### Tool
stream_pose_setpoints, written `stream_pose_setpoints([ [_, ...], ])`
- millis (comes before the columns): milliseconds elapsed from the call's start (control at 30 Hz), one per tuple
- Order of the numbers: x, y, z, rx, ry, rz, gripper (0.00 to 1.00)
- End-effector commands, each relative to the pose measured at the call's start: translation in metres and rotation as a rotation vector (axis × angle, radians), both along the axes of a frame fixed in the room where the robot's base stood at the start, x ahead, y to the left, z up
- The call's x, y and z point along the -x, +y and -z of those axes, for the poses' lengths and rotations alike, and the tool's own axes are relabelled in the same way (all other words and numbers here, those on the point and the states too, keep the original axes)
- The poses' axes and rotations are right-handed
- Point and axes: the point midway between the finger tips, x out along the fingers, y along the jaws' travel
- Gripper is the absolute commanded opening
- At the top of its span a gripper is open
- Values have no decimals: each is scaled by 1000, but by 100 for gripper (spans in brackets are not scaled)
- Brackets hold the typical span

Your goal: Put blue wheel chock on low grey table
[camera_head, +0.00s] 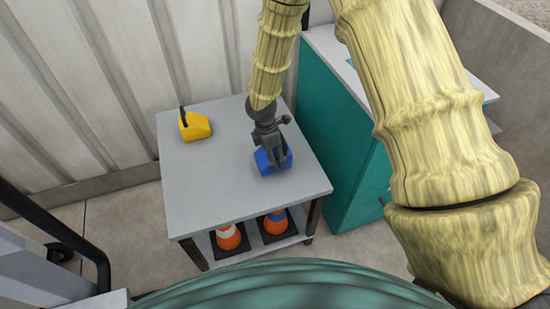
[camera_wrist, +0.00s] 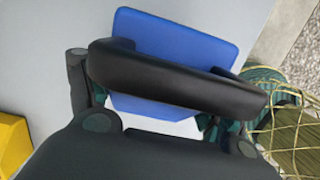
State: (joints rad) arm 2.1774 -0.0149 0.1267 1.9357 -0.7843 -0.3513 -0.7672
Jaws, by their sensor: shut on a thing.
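The blue wheel chock (camera_head: 266,166) is at the right part of the low grey table (camera_head: 210,190), with its black handle hidden by my gripper in the head view. My gripper (camera_head: 275,155) is over the chock and shut on it. In the wrist view the blue chock (camera_wrist: 180,55) lies beyond its black handle (camera_wrist: 175,80), which crosses between the fingers of my gripper (camera_wrist: 165,115). I cannot tell whether the chock touches the tabletop or hangs just above it.
A yellow wheel chock (camera_head: 195,128) stands at the table's left back; its edge also shows in the wrist view (camera_wrist: 12,140). Two orange cones (camera_head: 229,238) (camera_head: 275,224) stand on the lower shelf. A teal cabinet (camera_head: 340,150) is right of the table. The tabletop's front left is clear.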

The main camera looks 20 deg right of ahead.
Motion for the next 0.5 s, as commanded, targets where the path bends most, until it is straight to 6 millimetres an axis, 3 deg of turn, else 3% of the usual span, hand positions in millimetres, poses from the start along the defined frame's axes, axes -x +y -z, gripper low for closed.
stream_pose_setpoints([
  [200,-7,-10,3,-1,0,3,46],
  [500,-6,-9,35,1,-1,1,46],
])
